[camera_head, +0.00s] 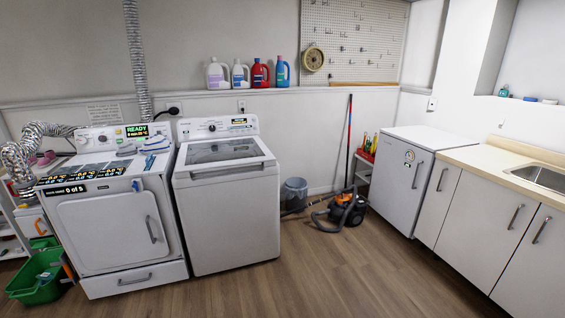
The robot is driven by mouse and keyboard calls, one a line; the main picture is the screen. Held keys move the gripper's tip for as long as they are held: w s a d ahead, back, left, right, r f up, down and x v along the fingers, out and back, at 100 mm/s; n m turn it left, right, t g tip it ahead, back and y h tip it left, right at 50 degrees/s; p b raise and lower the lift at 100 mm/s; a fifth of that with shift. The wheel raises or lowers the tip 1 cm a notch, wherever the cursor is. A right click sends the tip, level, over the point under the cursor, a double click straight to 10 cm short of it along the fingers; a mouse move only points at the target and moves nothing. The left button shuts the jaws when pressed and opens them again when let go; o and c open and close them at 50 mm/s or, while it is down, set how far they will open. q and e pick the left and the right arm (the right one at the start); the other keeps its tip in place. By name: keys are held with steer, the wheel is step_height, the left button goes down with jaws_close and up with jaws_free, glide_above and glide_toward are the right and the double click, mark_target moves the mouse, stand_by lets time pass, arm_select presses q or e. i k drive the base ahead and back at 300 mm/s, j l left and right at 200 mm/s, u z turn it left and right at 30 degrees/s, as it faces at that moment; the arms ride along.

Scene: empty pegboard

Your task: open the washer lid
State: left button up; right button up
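The washer (229,222) is a white top-loading machine standing right of the dryer. Its lid (222,152) is shut, with a dark glass window and a handle strip (228,173) along the front edge. Its control panel with a knob and a small display stands upright behind the lid. Nothing lies on the lid. Neither of my grippers shows in the head view.
The white dryer (112,235) stands left, with an iron (156,144) on top. A green basket (38,276) sits at its left. A grey bin (294,192) and a vacuum cleaner (347,207) stand right of the washer. The wooden floor (300,275) in front is clear.

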mark_target(204, 152)
steer(key=i, duration=1.4)
steer(key=z, duration=0.2)
